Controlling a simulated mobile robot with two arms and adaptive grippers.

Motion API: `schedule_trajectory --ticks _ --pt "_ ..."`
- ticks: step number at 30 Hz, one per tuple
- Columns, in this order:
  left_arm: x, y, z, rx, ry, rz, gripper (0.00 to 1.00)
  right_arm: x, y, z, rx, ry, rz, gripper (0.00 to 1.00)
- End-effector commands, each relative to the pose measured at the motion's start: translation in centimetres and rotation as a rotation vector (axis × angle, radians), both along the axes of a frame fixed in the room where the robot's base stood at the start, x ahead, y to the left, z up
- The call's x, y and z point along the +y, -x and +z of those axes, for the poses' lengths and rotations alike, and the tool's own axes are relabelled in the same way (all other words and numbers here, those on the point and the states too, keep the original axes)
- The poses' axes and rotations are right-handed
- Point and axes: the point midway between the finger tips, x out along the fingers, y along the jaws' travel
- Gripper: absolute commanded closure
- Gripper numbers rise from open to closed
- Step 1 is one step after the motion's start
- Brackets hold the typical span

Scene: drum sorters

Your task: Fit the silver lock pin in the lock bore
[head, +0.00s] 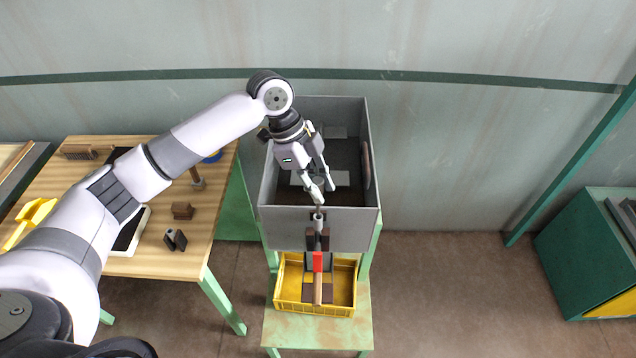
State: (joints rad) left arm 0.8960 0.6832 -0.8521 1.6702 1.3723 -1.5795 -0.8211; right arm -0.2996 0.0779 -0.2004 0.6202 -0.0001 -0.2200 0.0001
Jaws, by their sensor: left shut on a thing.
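My left gripper (320,192) reaches over the grey box (320,228) from above. It is shut on a small silver piece, which looks like the lock pin (318,214), at the box's front rim. The pin points downward just above the dark brackets (318,240) on the front wall. The lock bore seems to be at these brackets, but its opening is too small to make out. I cannot tell whether the pin tip touches it. My right gripper is not in view.
A red lever with a wooden handle (318,290) hangs below the brackets, over a yellow crate (345,292) on a green stand (320,333). A wooden table (190,262) with small blocks stands at left. A green cabinet (578,262) stands far right; the floor between is clear.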

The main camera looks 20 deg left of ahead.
Motion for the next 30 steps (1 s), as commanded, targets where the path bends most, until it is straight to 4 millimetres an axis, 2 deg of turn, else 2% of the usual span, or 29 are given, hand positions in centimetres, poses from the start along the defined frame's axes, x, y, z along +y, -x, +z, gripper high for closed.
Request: schedule_trajectory --ticks 11,30 --pt "0.0 0.0 -0.2 0.0 0.0 0.0 1.0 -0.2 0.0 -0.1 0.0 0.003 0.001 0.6" --pt "0.0 0.0 -1.8 -0.001 0.0 0.001 1.0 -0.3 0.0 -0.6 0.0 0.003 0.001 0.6"
